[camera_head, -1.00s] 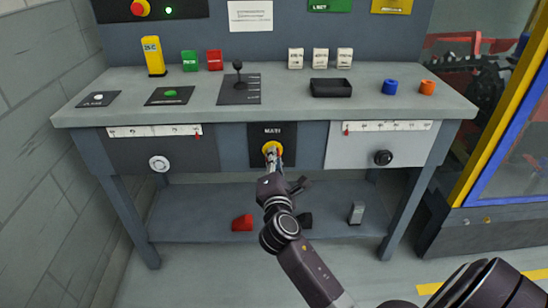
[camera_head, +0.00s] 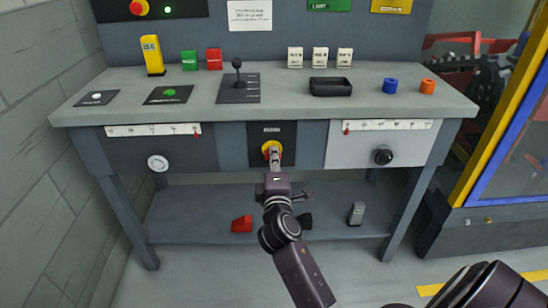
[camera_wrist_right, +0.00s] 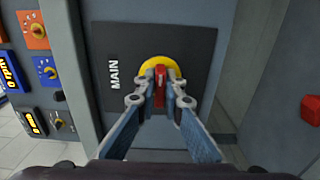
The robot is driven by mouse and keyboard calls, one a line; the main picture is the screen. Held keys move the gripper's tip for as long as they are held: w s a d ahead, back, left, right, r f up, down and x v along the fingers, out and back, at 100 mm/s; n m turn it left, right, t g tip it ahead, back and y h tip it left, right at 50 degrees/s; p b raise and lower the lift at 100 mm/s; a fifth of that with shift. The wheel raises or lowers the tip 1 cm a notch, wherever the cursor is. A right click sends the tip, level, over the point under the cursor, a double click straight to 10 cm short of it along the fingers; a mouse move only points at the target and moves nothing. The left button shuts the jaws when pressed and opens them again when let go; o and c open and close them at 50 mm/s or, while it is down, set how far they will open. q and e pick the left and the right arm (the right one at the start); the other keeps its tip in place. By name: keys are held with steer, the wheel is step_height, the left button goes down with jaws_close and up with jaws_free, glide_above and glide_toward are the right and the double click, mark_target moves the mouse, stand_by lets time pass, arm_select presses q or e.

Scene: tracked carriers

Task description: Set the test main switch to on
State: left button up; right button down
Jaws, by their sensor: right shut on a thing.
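The main switch is a yellow disc with a red handle on a dark plate (camera_head: 284,133) at the front of the bench. In the right wrist view the yellow disc (camera_wrist_right: 149,66) sits beside the label MAIN, and the red handle (camera_wrist_right: 161,83) runs upright in that picture, across the reading direction of the label's letter tops. My right gripper (camera_head: 274,158) is at the switch, its two fingers (camera_wrist_right: 160,98) closed on either side of the handle. The fingers hide part of the handle in the head view. My left gripper is not in view.
Drawer-like panels with scales and knobs (camera_head: 158,163) (camera_head: 383,157) flank the switch. A red block (camera_head: 242,223) lies on the lower shelf.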

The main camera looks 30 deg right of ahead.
steer(key=c, duration=2)
jaws_free()
steer(key=shift+c, duration=0.2)
steer(key=v, duration=0.7)
steer(key=shift+s, duration=0.3)
steer(key=shift+f, duration=0.1)
